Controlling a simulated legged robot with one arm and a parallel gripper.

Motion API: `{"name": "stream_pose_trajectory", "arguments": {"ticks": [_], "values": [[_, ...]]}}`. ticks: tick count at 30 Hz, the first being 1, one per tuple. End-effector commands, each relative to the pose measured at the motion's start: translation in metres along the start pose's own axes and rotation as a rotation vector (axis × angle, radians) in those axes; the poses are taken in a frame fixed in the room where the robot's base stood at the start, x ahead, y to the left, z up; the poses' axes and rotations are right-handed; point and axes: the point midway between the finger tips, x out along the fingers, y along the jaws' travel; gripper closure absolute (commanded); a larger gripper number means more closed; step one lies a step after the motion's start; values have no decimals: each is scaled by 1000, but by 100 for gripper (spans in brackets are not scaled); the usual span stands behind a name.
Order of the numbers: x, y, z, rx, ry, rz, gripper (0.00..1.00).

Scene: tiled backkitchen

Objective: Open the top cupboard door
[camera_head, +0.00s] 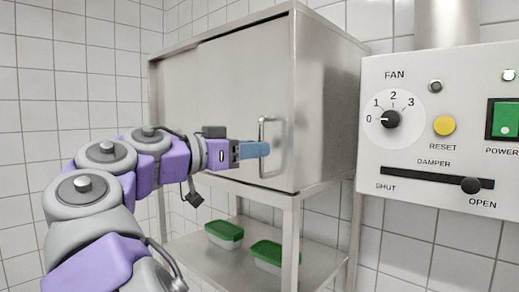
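The top cupboard (326,98) is a stainless steel box on legs in the middle of the view. Its front door (245,80) looks flush with the front, with no visible gap. A vertical bar handle (262,160) sits low near the door's right edge. My gripper (266,149), with blue fingers, comes in from the left, and its tips are at the handle's left side. The fingers overlap the handle in this view. I cannot tell whether they touch it or are shut around it.
A control panel (408,180) with a fan knob, buttons and a damper slider stands close on the right. Below the cupboard, a steel shelf (205,262) holds two green-lidded containers (225,233). White tiled walls (75,60) stand behind and at left.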

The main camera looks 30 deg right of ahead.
Motion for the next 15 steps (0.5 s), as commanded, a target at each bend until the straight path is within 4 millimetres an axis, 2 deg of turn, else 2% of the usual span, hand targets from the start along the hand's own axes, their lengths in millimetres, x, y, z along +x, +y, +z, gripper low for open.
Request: {"name": "stream_pose_trajectory", "arguments": {"ticks": [3, 6, 15], "values": [[15, 0, 0, -1, -1, 1, 64], [21, 0, 1, -2, -1, 2, 64], [24, 0, 0, -1, 0, 1, 64]]}}
